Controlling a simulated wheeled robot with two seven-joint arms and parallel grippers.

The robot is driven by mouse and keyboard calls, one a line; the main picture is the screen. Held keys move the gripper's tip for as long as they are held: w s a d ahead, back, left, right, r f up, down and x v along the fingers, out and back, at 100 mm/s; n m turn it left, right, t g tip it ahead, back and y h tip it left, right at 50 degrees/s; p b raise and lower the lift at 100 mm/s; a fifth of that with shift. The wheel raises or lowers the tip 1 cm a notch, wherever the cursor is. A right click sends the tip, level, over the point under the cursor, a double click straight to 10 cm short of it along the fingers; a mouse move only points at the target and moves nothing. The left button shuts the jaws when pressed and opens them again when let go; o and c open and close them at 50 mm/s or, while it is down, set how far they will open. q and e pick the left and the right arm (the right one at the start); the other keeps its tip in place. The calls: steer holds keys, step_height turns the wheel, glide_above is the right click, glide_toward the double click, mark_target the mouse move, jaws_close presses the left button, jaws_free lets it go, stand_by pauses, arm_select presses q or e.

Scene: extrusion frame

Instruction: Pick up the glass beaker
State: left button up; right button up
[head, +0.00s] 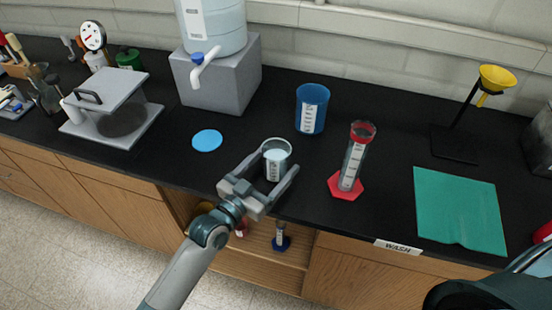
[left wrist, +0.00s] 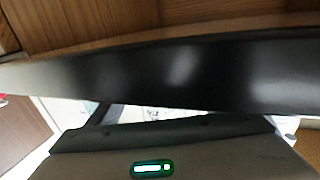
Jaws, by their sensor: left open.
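The glass beaker (head: 275,152) is clear with a white label and stands upright near the front edge of the black bench. My left gripper (head: 280,160) reaches in from the front with its two fingers apart. In the head view one finger is on the left of the beaker and the other on its right. I cannot tell whether either finger touches the glass. The left wrist view shows the gripper's grey body (left wrist: 160,150) close to a dark edge, and the beaker cannot be made out there. My right gripper is not in view.
A red-based graduated cylinder (head: 350,165) stands to the right of the beaker, with a blue beaker (head: 311,108) behind. A blue disc (head: 207,140) lies to the left. A water jug on a grey block (head: 222,80) stands behind. A green mat (head: 460,212) lies far right.

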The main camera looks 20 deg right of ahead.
arm_select(q)
steer(key=shift+w+d, duration=0.4)
steer(key=shift+d, duration=0.1)
steer(key=shift+c, duration=0.5)
steer(key=c, duration=1.1)
steer(key=shift+r, duration=0.2)
steer(key=shift+r+b, duration=0.85)
steer(key=shift+r, duration=3.95)
